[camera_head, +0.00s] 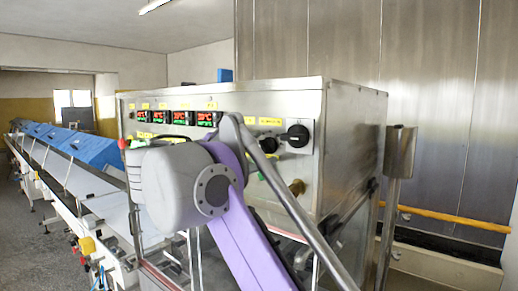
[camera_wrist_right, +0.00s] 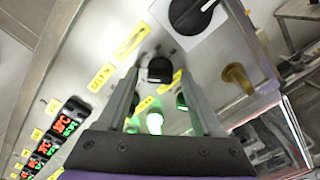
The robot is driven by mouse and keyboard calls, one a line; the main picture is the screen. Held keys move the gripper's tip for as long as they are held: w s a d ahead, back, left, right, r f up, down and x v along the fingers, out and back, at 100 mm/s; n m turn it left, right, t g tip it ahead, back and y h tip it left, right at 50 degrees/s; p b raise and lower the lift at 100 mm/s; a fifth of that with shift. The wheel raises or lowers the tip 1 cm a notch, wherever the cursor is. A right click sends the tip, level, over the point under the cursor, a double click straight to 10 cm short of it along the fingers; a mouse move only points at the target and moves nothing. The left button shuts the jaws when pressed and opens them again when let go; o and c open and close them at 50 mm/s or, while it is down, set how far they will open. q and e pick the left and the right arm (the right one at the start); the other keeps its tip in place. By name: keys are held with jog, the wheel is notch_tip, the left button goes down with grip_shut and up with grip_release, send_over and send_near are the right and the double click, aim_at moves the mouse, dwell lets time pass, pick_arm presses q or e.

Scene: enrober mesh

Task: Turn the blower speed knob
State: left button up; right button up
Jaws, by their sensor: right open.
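A small round black knob (camera_wrist_right: 160,70) sits on the steel control panel, and in the wrist view it lies between the fingers of my right gripper (camera_wrist_right: 160,84). The fingers are open, one on each side of it, and I see no clear contact. In the head view the small black knob (camera_head: 268,149) shows just right of my arm, beside a larger black rotary switch (camera_head: 298,135) on a light plate. That switch also shows in the wrist view (camera_wrist_right: 190,14). The yellow labels are too blurred to read, so which knob sets blower speed is unclear. My left gripper is out of view.
Red and green temperature displays (camera_head: 182,117) line the panel's left part. A lit green button (camera_wrist_right: 154,122) and a brass fitting (camera_wrist_right: 238,77) are close below the knob. The steel machine cabinet (camera_head: 350,140) stands right, and a conveyor (camera_head: 95,185) runs off left.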

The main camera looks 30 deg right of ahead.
jog(key=shift+d, duration=0.15)
grip_shut()
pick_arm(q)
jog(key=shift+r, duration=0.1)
pick_arm(e)
jog(key=shift+r+m+p, duration=0.1)
jog(key=shift+m+p, duration=0.25)
jog(key=shift+m, duration=0.25)
jog(key=shift+w+m, duration=0.1)
jog(key=shift+m, duration=0.6)
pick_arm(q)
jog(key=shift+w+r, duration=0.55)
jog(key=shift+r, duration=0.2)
pick_arm(e)
jog(key=shift+m, duration=2.5)
